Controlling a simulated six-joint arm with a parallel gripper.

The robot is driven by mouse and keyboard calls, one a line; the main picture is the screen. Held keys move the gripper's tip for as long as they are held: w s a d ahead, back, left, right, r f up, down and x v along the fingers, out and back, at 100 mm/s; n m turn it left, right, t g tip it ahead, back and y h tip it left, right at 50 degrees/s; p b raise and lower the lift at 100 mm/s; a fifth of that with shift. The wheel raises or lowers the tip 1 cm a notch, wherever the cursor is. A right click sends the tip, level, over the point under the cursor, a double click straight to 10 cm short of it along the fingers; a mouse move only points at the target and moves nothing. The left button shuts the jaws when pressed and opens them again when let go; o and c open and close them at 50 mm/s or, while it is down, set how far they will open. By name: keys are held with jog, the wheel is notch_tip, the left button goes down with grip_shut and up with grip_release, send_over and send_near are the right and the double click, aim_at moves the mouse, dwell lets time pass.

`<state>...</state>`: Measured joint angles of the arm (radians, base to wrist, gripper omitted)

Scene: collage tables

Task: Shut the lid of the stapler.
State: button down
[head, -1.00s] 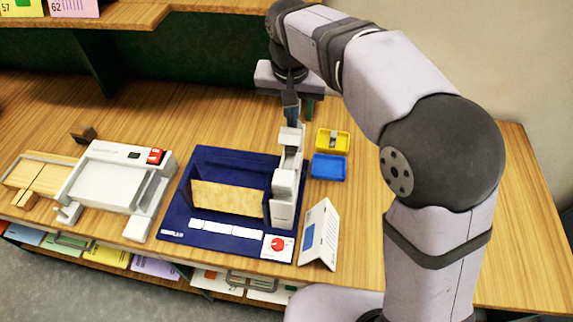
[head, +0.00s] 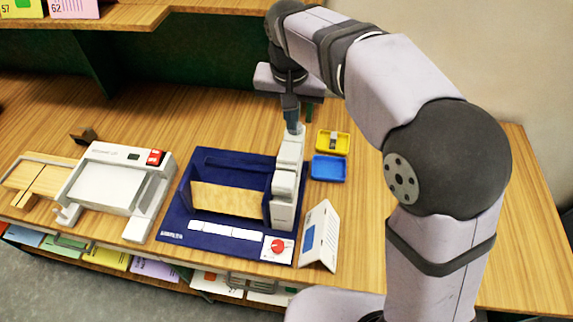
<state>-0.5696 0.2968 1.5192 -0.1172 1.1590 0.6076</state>
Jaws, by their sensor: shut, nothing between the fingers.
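The white stapler (head: 286,182) stands along the right side of a dark navy base (head: 185,229). Its long white top part runs away from the camera toward my gripper. My gripper (head: 293,127) is shut and empty, pointing down at the far end of the stapler's top. Its fingertips appear to touch that end or sit just behind it; I cannot tell which. The lid looks lowered along the body, but whether it is fully down is too small to tell.
A tan board (head: 228,199) stands on the navy base. Right of the stapler are a yellow tray (head: 321,146), a blue tray (head: 329,167) and a folded white card (head: 320,236). A white machine (head: 112,185) sits at left.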

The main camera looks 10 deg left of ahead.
jog(key=shift+r, duration=0.15)
notch_tip(320, 180, up, 5)
jog(key=p, duration=0.4)
jog(key=shift+p, duration=0.35)
dwell(0.4)
jog(key=s+d+f+g+b, duration=0.1)
jog(key=s+d+f, duration=0.25)
jog(key=d, duration=0.35)
jog(key=s+d+f, duration=0.2)
jog(key=d+f, duration=0.3)
jog(key=d, duration=0.1)
jog(key=s+d+f+g+b, duration=0.1)
jog(key=s+d+f, duration=0.8)
jog(key=s, duration=0.4)
jog(key=shift+d, duration=0.45)
